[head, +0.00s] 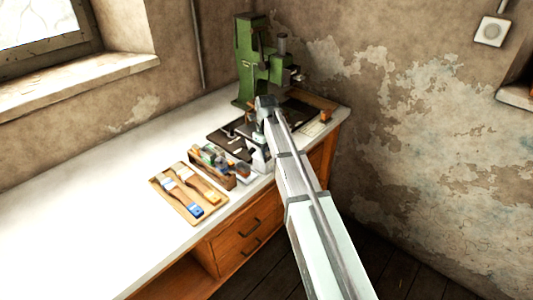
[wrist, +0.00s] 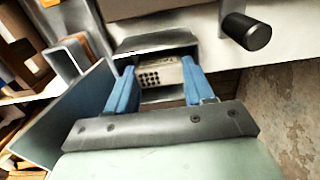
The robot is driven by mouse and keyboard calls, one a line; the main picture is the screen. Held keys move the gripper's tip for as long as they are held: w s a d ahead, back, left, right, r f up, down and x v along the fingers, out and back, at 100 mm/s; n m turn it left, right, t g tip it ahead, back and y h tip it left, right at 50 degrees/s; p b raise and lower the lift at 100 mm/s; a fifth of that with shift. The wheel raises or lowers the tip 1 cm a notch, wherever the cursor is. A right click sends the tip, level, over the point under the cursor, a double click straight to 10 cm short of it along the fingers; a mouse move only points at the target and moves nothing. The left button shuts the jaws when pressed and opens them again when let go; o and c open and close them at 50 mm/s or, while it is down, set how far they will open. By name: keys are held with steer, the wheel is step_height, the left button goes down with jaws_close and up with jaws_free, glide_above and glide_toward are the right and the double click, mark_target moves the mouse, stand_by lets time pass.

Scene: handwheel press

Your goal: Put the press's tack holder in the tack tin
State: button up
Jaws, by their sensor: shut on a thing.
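In the wrist view my gripper (wrist: 160,70) has its two blue fingers closed on a pale block with rows of dark holes (wrist: 152,77), which looks like the tack holder. The block sits at the mouth of a grey metal box-like part (wrist: 155,42); I cannot tell whether they touch. In the head view the green press (head: 247,62) stands at the back of the bench, and my arm reaches toward the area in front of it. My arm hides the gripper and the block there. I cannot pick out the tack tin for sure in either view.
A black cylindrical knob (wrist: 247,32) juts out right of the fingers. A square metal tube (wrist: 62,58) and a blue-grey panel (wrist: 70,115) are close on the left. A wooden box of small items (head: 225,181) and a brush tray (head: 178,207) lie on the bench; its left is clear.

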steer(key=o, duration=1.1)
step_height(320, 180, up, 14)
steer(key=shift+f, duration=0.1)
